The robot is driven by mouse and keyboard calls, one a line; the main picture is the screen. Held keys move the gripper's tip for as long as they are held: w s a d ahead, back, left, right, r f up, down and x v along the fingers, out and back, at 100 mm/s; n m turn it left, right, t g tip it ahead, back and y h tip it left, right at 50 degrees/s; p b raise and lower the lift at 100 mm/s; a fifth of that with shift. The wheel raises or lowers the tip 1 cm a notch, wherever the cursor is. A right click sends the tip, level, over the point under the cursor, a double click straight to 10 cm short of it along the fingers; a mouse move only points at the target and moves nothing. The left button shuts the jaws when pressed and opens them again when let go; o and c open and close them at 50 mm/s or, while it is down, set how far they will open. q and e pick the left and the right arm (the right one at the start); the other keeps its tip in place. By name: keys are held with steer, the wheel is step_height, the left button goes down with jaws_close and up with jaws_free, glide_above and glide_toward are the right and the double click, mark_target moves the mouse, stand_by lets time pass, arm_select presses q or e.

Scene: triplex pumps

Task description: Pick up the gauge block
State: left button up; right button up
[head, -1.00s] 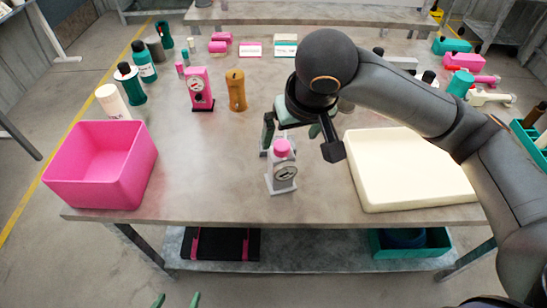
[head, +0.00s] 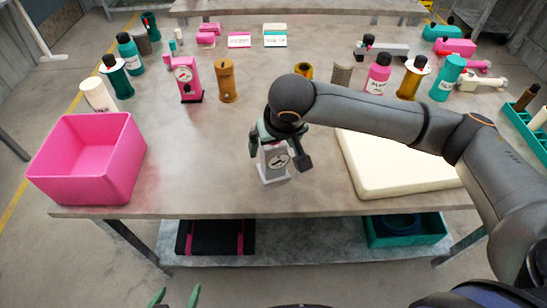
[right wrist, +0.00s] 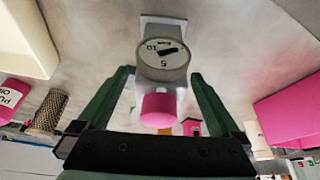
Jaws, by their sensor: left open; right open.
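A grey gauge block (head: 276,160) with a white dial and pale base stands on the table's front middle. My right gripper (head: 278,152) is over it from above, open. In the right wrist view the gauge block (right wrist: 163,60) and its pink knob (right wrist: 158,110) lie between the two green fingers of the right gripper (right wrist: 161,78), with a gap on each side. The head view hides the knob behind the gripper. A second, pink gauge block (head: 188,80) stands further back left. My left gripper (head: 176,297) shows only its open, empty fingertips, low in front of the table.
A pink bin (head: 90,165) stands at the front left. A cream slab (head: 385,175) lies on the right, under my right arm. Bottles and an orange cylinder (head: 227,82) stand further back. The table between bin and gauge block is clear.

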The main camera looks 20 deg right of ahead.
steer(key=shift+c, duration=0.2)
jaws_close()
stand_by(0.6)
